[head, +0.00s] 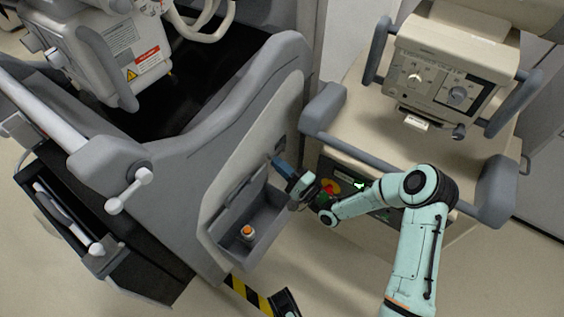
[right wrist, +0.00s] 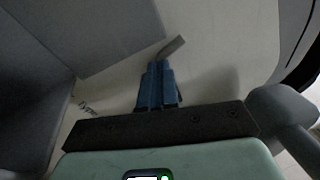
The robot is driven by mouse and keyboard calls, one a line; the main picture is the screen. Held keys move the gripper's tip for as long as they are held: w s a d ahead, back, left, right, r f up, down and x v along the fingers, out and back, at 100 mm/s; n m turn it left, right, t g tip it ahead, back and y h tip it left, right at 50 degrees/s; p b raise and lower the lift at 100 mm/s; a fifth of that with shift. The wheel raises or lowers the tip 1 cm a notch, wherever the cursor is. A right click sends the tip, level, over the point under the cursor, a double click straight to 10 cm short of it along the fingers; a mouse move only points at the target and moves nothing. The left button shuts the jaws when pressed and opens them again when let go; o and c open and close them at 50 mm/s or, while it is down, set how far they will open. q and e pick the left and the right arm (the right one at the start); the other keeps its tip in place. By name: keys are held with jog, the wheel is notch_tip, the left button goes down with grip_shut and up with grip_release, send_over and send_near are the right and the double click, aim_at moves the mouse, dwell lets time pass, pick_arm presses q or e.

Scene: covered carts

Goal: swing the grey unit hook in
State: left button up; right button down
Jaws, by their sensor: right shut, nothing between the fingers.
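The grey unit (head: 225,150) has a pale side panel facing my right arm. A small grey hook (head: 268,157) shows on that panel, close to the tips of my right gripper (head: 279,163). In the right wrist view the hook (right wrist: 172,46) is a short grey bar sticking out slantwise just beyond the blue fingertips (right wrist: 157,64). The fingers are together with nothing between them. I cannot tell whether the fingertips touch the hook.
An open grey bin (head: 262,232) holding an orange-capped bottle (head: 247,231) is below the gripper on the same panel. A beige cart (head: 370,125) with grey handles stands close on the right. Yellow-black tape (head: 250,294) marks the floor.

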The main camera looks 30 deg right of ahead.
jog(key=shift+a+r, duration=0.2)
jog(key=shift+a, duration=0.2)
pick_arm(q)
jog(key=w+r+t+p, duration=0.1)
jog(key=w+r+p, duration=0.1)
jog(key=w+r, duration=0.2)
jog(key=shift+w+d+r+t+p, duration=0.3)
jog(key=shift+w+d+t, duration=0.1)
jog(key=shift+w, duration=0.2)
pick_arm(e)
jog(key=v, duration=1.3)
jog(key=shift+s+d+f, duration=0.2)
jog(key=shift+d+f, duration=0.05)
jog(key=shift+d, duration=0.2)
pick_arm(q)
jog(key=shift+f, duration=0.1)
